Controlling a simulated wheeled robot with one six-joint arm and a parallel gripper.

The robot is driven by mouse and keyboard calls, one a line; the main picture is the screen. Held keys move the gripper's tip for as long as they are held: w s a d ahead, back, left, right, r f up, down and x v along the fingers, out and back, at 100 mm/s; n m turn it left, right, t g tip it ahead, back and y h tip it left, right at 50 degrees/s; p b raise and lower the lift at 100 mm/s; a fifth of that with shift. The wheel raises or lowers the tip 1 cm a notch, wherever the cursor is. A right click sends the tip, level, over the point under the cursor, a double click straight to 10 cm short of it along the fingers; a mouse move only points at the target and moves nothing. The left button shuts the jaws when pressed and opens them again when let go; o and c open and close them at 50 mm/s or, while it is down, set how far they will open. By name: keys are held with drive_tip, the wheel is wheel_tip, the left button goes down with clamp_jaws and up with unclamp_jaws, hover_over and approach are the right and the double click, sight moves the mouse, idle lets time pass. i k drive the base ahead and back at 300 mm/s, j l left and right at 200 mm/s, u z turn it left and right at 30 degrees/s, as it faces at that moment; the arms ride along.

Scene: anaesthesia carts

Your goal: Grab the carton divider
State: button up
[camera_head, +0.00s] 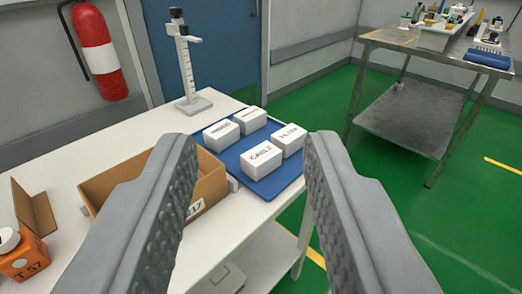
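A brown folded cardboard piece, which looks like the carton divider (36,206), stands upright at the left end of the white table. An open cardboard carton (203,192) with a label on its front is to its right; my left finger hides part of it. My gripper (250,140) is open, with its two grey ridged fingers wide apart and nothing between them. In the picture it is well to the right of the divider, in front of the carton and a blue tray.
The blue tray (227,163) holds several white labelled boxes. A white stand with a scale (187,70) is at the table's back. An orange container (25,258) stands in front of the divider. A metal cart (407,118) is at the right, beyond green floor.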

sight(35, 213)
drive_tip(key=i, duration=0.3)
drive_tip(key=u, duration=1.35)
